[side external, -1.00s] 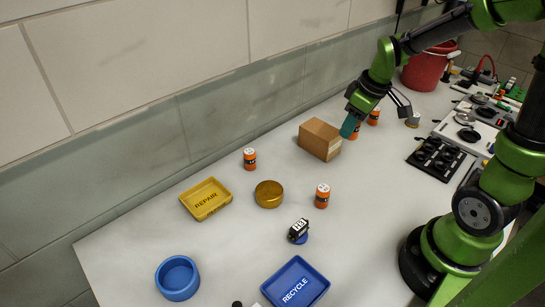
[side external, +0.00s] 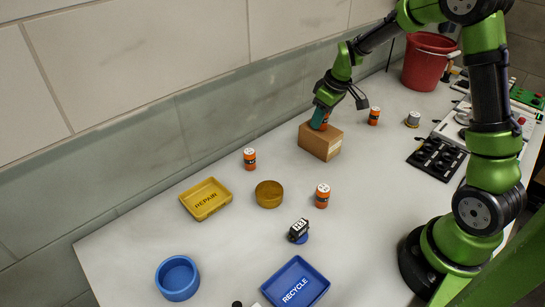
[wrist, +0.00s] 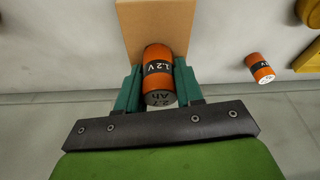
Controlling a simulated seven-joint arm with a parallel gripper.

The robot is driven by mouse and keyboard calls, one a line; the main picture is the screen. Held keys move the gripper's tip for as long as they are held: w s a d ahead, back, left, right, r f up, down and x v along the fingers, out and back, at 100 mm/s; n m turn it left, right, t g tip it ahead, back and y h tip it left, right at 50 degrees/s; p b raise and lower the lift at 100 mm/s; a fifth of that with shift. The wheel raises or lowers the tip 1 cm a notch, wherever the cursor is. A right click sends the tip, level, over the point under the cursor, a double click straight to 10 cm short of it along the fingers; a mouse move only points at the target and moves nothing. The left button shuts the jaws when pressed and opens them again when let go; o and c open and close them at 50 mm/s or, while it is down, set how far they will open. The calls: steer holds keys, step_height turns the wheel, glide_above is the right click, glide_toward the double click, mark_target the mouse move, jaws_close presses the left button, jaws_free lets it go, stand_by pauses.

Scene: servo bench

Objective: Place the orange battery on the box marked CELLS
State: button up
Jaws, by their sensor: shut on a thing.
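My gripper (side external: 323,110) is at the cardboard box (side external: 319,141) near the wall, its teal fingers just over the box top. In the wrist view my gripper (wrist: 158,88) is shut on an orange battery (wrist: 158,68) with a dark band reading 1.2 V, held between both fingers. The box (wrist: 152,20) lies behind the battery there. In the side view the held battery is mostly hidden by the fingers, and I cannot tell whether it touches the box. No CELLS marking is readable on the visible faces.
Other orange batteries stand at the back (side external: 374,116), left (side external: 249,158) and middle (side external: 322,195). A yellow REPAIR tray (side external: 206,199), brass round tin (side external: 269,194), small black servo (side external: 298,230), blue ring-shaped bowl (side external: 177,278) and blue RECYCLE tray (side external: 296,283) sit in front. A red bucket (side external: 430,62) stands behind.

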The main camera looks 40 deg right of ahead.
steer(key=shift+f, duration=0.1)
steer(key=o, duration=1.1)
steer(key=v, duration=1.2)
steer(key=s+a+r+m+t, duration=0.1)
steer(key=s+a+m, duration=0.1)
steer(key=s+a, duration=0.3)
steer(key=s+a+r+m+t+y, duration=0.1)
steer(key=s+a+r+m, duration=0.1)
steer(key=s+a, duration=0.3)
steer(key=s+a+r+m+t, duration=0.1)
steer(key=s+a+m+t, duration=0.1)
steer(key=s+a, duration=0.3)
steer(key=shift+s+a+r+y, duration=0.15)
steer(key=shift+s, duration=0.3)
steer(key=shift+s+a+r+y, duration=0.1)
steer(key=shift+s+a+y, duration=0.05)
steer(key=shift+s, duration=0.35)
